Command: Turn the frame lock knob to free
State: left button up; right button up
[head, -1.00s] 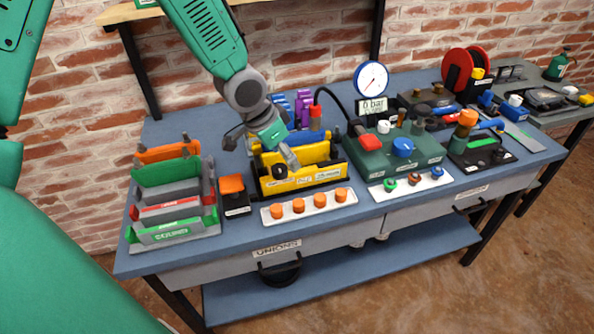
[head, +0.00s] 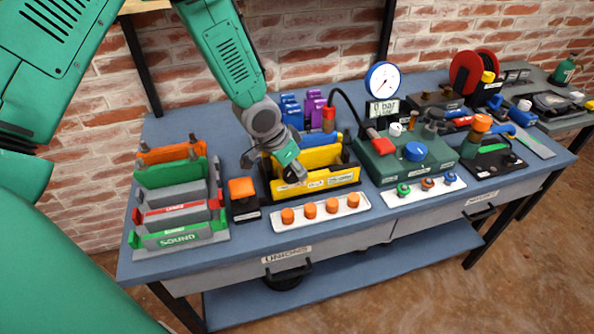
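A yellow frame (head: 335,180) with labels on its front stands in a black holder on the blue bench. My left gripper (head: 294,175) reaches down from above to the left part of this frame's front. A small dark shape at the fingertips may be the lock knob, but the fingers cover it and its setting is unreadable. I cannot tell whether the fingers touch it or how far apart they are. My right gripper is out of view.
An orange-topped black block (head: 243,199) stands left of the frame. A white strip with orange knobs (head: 321,211) lies in front. Right are a green box with a blue knob (head: 414,151) and a gauge (head: 382,79). Coloured racks (head: 178,220) stand left.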

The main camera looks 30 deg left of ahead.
aim_at(284, 171)
pick_arm(q)
jog(key=shift+s+a+f, duration=0.25)
jog(key=shift+s+a, duration=0.15)
jog(key=shift+a, duration=0.1)
jog(key=shift+s+a+f, duration=0.25)
jog(key=shift+s+a, duration=0.15)
jog(key=shift+a, duration=0.05)
jog(key=shift+o, duration=0.5)
jog(key=shift+s+a, duration=0.2)
jog(key=shift+w+d+r, duration=0.2)
jog(key=shift+d, duration=0.35)
jog(key=shift+w+d+r, duration=0.15)
jog(key=shift+w+d, duration=0.05)
jog(key=shift+d, duration=0.3)
jog(key=shift+c, duration=0.4)
jog(key=shift+w+a, duration=0.15)
jog(key=shift+a, duration=0.35)
jog(key=o, duration=1.1)
jog(key=shift+w+d, duration=0.1)
jog(key=shift+d, duration=0.25)
jog(key=v, duration=1.2)
jog(key=shift+w+d, duration=0.15)
jog(key=shift+d, duration=0.1)
jog(key=shift+a, duration=0.1)
